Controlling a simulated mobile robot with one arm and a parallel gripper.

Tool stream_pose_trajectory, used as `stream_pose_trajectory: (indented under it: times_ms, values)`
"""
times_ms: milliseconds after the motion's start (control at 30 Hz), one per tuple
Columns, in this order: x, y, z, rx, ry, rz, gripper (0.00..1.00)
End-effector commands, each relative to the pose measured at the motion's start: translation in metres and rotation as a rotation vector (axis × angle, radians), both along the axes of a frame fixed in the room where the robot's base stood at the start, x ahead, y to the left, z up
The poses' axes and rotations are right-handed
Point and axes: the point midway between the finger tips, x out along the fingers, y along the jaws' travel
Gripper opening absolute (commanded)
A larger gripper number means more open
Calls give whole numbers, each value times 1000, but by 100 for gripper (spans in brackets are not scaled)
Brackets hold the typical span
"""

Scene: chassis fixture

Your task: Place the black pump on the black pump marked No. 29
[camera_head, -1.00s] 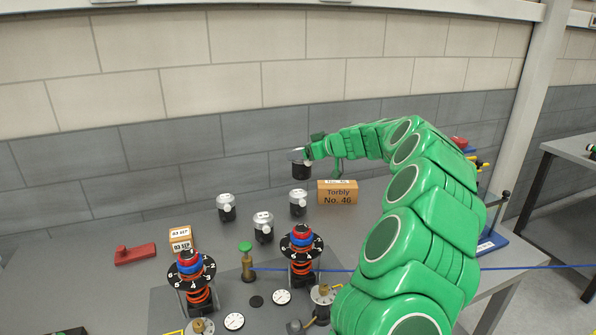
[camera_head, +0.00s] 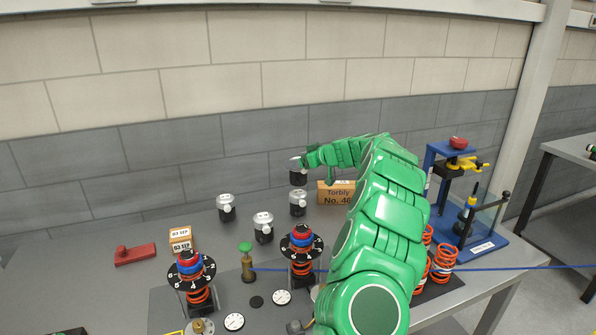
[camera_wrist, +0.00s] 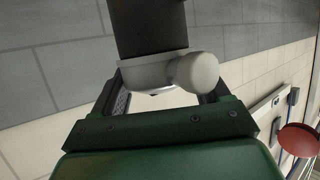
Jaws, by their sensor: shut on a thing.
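My gripper (camera_head: 303,162) is shut on a black pump (camera_head: 297,177) with a silver-white cap. In the wrist view the jaws close around the pale cap, and the black body (camera_wrist: 148,25) extends away from them. In the head view the held pump appears directly above a standing black pump (camera_head: 298,203), very close to its cap; I cannot tell whether they touch. Two more such pumps stand upright nearby, one at the left (camera_head: 226,208) and one in front (camera_head: 263,229). The marks on the caps are too small to read.
A cardboard box (camera_head: 335,194) marked Torbly No. 46 is close right of the standing pump. Spring stands (camera_head: 190,275), a green-topped brass part (camera_head: 247,262), gauges and a red tool (camera_head: 135,254) lie nearer. A blue press (camera_head: 470,205) stands right.

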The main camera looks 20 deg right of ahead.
Motion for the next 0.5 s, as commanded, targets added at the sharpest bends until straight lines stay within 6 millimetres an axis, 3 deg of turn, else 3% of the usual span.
stream_pose_trajectory:
  times_ms: [367, 500]
  values:
    - [8, -2, -11, 1, 1, 0, 20]
    - [10, -3, -25, 2, 2, -1, 20]
